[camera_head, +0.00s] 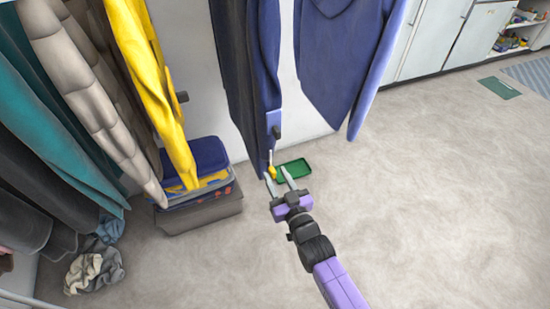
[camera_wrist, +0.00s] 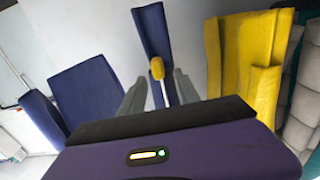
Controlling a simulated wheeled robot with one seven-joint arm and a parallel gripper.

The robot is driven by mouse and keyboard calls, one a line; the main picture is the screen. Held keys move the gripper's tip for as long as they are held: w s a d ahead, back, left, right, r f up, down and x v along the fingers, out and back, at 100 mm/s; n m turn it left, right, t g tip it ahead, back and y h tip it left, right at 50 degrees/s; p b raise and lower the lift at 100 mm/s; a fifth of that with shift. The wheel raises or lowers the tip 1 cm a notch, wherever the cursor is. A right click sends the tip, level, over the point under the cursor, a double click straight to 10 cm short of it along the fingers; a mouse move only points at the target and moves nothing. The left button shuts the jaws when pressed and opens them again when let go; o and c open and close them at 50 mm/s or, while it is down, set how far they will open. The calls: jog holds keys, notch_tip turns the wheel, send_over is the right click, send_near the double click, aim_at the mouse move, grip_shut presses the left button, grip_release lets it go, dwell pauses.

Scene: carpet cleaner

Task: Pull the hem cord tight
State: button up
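A dark blue garment (camera_head: 250,80) hangs in the middle of the head view, and its narrow lower end also shows in the wrist view (camera_wrist: 153,32). A thin pale cord (camera_head: 270,158) with a yellow end piece (camera_head: 272,171) hangs at its hem. In the wrist view the yellow piece (camera_wrist: 157,68) and pale cord (camera_wrist: 163,93) appear between the two grey fingers. My gripper (camera_head: 279,176) is open, its fingers apart on either side of the cord's line. I cannot tell whether either finger touches it; the gap in depth is unclear.
A green tray (camera_head: 294,170) lies on the floor just beyond my gripper. A grey bin with blue lid (camera_head: 200,213) and a yellow coat (camera_head: 150,75) are to the left. Another blue jacket (camera_head: 342,55) hangs to the right.

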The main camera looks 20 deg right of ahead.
jog(key=s+p, duration=0.2)
jog(key=s, duration=0.6)
jog(key=shift+s+p, duration=0.15)
jog(key=shift+p, duration=0.25)
dwell(0.5)
jog(key=shift+r, duration=0.15)
jog(key=s+r+g, duration=0.1)
jog(key=s+r, duration=0.5)
jog(key=s, duration=0.6)
jog(key=s+r+g+p, duration=0.1)
jog(key=s+r, duration=0.5)
jog(key=s, duration=0.5)
jog(key=s+r+g, duration=0.1)
jog(key=s+r, duration=0.5)
jog(key=s, duration=0.6)
notch_tip(320, 180, up, 12)
jog(key=p, duration=1.2)
jog(key=shift+w, duration=0.3)
jog(key=shift+a, duration=0.1)
dwell(0.5)
